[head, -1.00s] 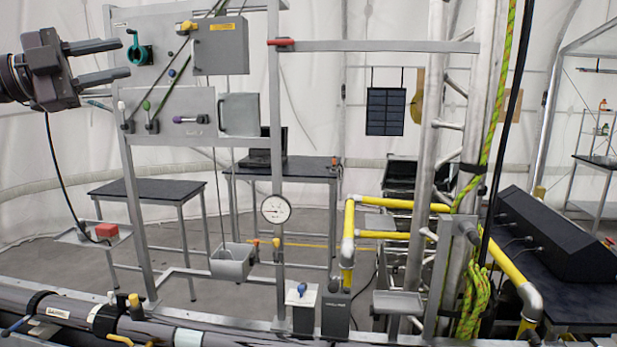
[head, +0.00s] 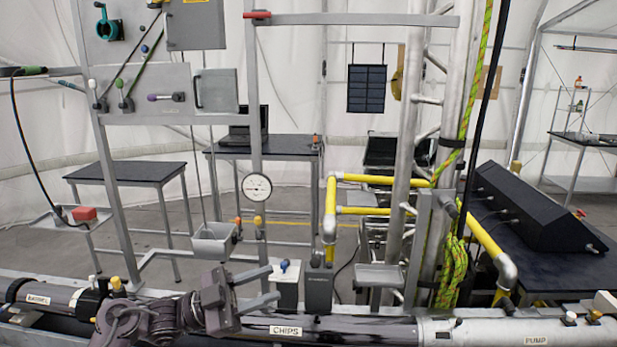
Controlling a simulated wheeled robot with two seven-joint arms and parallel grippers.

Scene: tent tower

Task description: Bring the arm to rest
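My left gripper (head: 272,284) is low in the middle of the head view, its arm coming in along the bottom from the left. Whether the fingers touch the box cannot be told. My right gripper is not in view.
A metal frame carries a panel with levers (head: 142,90), a grey box (head: 195,25) and a round gauge (head: 257,187). A grey bin (head: 213,243) hangs above my gripper. A small tray (head: 55,222) holds a red block (head: 85,214). Yellow pipes (head: 370,180) stand at right.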

